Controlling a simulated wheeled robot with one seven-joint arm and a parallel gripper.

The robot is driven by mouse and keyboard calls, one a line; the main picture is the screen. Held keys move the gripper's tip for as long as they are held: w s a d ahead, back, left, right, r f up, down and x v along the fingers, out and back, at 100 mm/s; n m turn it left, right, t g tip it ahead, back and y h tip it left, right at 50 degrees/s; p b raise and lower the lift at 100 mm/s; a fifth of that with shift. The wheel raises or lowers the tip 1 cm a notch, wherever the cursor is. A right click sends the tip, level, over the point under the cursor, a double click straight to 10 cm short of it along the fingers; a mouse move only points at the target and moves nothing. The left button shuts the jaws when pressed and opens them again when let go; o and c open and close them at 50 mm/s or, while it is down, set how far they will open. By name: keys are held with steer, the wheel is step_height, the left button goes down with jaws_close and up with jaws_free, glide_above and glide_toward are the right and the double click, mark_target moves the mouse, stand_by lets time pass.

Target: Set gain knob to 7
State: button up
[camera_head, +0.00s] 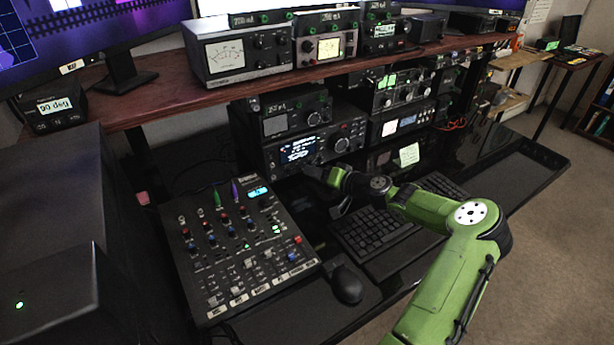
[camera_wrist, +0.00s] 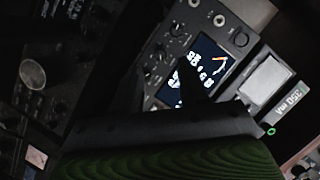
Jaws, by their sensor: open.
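No label reading gain is legible, so I cannot tell which knob is the gain knob. My gripper (camera_head: 318,178) is in front of the lower middle radio (camera_head: 318,148), which has a lit blue-white display and several dark knobs. In the wrist view a lit display (camera_wrist: 205,65) lies behind my dark gripper finger, with small round knobs (camera_wrist: 240,38) beside it. My gripper is open and I see nothing between its fingers. A black mixer (camera_head: 240,245) at the left carries several small coloured knobs and sliders; its numbers are too small to read.
A black keyboard (camera_head: 375,232) lies under my arm, and a mouse (camera_head: 347,284) lies right of the mixer. More radio units (camera_head: 400,90) are stacked behind. A wooden shelf (camera_head: 165,98) with meters and monitors stands above. Open floor (camera_head: 520,250) lies at the right.

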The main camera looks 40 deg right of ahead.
mark_target(302, 170)
steer(key=x, duration=0.4)
steer(key=shift+w+b, duration=0.2)
steer(key=shift+b, duration=0.2)
jaws_close()
steer(key=shift+m+y+p, duration=0.3)
steer(key=shift+m+p, duration=0.1)
steer(key=shift+m, duration=0.2)
steer(key=shift+f, duration=0.1)
jaws_free()
